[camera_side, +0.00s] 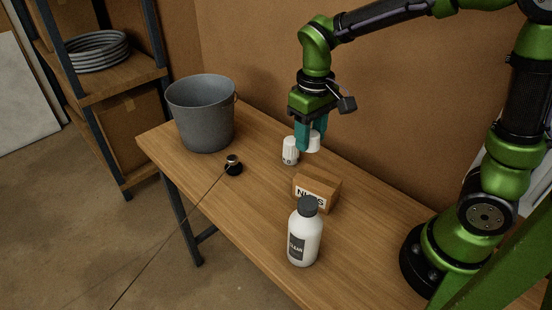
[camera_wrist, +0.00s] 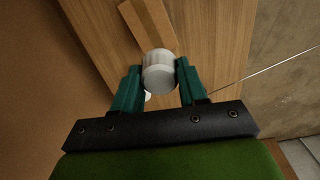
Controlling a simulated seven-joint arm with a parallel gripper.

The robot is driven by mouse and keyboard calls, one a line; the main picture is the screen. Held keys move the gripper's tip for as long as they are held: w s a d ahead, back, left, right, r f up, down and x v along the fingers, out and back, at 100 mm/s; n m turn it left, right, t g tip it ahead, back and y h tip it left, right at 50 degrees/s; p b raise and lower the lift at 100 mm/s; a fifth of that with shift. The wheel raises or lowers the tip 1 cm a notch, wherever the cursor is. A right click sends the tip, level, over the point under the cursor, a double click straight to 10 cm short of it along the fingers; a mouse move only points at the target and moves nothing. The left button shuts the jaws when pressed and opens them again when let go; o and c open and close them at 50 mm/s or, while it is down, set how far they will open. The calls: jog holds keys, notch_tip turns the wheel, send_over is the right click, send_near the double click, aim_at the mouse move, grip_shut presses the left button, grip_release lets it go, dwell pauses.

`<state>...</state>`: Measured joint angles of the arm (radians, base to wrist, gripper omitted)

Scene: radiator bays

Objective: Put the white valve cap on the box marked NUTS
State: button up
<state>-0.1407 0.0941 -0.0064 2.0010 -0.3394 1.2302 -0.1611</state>
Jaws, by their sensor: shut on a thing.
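My gripper (camera_side: 308,145) is above the table, its teal fingers shut on a white valve cap (camera_side: 314,141). In the wrist view the cap (camera_wrist: 160,73) sits between the two fingertips, round and ribbed at its edge. A second white cap-like thing (camera_side: 290,151) with dark marks stands on the table just left of the fingers; a sliver of white (camera_wrist: 148,96) shows below the held cap in the wrist view. The brown box marked NUTS (camera_side: 316,186) lies on the table nearer the side camera, its label partly hidden by a bottle. It appears as a brown block (camera_wrist: 148,24) in the wrist view.
A white bottle with a dark cap (camera_side: 304,238) stands in front of the box. A grey bucket (camera_side: 202,115) stands at the table's far left. A small black thing with a metal top (camera_side: 233,166) is near the left edge, at a thin line. Bare wood lies between.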

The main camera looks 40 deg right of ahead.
aim_at(317, 178)
jog(key=shift+n, duration=0.3)
jog(key=f, duration=0.1)
jog(key=s+f, duration=0.1)
jog(key=s+d+f, duration=0.1)
jog(key=shift+s+f, duration=0.25)
jog(key=shift+f, duration=2.5)
jog(key=shift+f, duration=0.1)
jog(key=o, duration=1)
jog(key=shift+w, duration=0.1)
